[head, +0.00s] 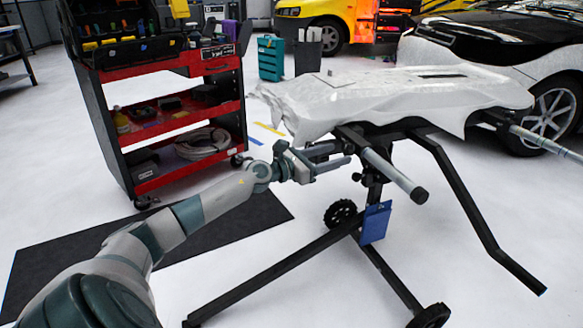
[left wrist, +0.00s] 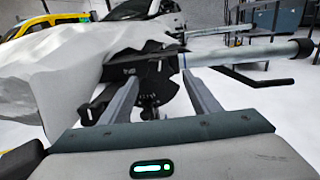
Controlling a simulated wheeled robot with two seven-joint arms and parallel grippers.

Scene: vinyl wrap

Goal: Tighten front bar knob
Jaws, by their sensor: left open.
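The front bar (head: 388,169) is a grey tube with a black end cap, sticking out from the near side of the black stand. In the left wrist view the bar (left wrist: 245,54) runs to the right from a black bracket (left wrist: 140,75). A small dark knob-like part (head: 357,177) shows below the bar. Its exact shape is too small to tell. My left gripper (head: 345,156) is open and empty, just left of the bar and bracket. In the left wrist view its two fingers (left wrist: 160,80) point toward the bracket, with dark parts between them. My right gripper is not in view.
A white wrapped panel (head: 400,95) lies on the stand above my gripper. A blue holder (head: 375,223) hangs on the post. The stand's legs (head: 270,275) spread across the floor. A red and black tool cart (head: 170,110) stands left; a car (head: 500,50) stands behind.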

